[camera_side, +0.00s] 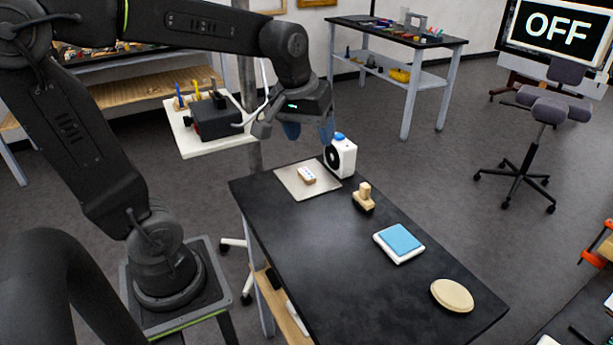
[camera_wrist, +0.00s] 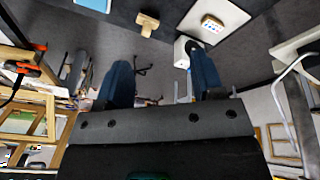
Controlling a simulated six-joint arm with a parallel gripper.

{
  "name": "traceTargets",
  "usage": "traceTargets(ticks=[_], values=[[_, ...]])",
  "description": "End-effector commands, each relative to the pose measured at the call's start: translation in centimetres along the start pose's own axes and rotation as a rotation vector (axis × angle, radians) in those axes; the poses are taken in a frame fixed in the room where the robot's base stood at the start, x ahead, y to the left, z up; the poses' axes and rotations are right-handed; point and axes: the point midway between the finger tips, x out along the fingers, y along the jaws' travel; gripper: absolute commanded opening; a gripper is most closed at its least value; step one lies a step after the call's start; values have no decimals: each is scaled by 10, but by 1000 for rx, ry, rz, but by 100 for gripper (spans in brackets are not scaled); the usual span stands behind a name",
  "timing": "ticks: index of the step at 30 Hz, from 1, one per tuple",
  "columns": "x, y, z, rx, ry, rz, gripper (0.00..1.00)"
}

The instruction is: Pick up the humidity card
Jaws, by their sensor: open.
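The humidity card (camera_side: 307,175) looks like a small white piece with tan edges and a few blue spots. It lies on a pale square mat (camera_side: 291,186) at the far left end of the black table. In the wrist view the card (camera_wrist: 212,23) shows near the top, on the mat (camera_wrist: 229,28). My gripper (camera_side: 308,131) is above the table's far end, over and apart from the card. Its blue fingers are spread with nothing between them, as the wrist view of my gripper (camera_wrist: 162,80) also shows.
A white box (camera_side: 347,158) with a black disc and blue top stands right beside the mat. A wooden stamp (camera_side: 363,198), a blue-topped pad (camera_side: 400,241) and a tan oval (camera_side: 452,295) lie nearer. A white shelf (camera_side: 190,148) with a dark device is left of my gripper.

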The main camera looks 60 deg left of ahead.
Motion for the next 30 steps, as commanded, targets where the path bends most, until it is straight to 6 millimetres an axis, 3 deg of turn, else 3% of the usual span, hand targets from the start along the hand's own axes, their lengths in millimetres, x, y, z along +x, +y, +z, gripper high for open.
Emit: traceTargets(ticks=[1,6,12,16,20,30], values=[[12,-6,-22,-98,-30,-27,62],[54,-36,-87,-426,-105,-104,62],[108,-84,-139,-757,-171,-187,62],[131,-106,-154,-885,-194,-220,62],[143,-115,-159,-937,-204,-234,62],[199,-121,-142,-940,-206,-236,62]])
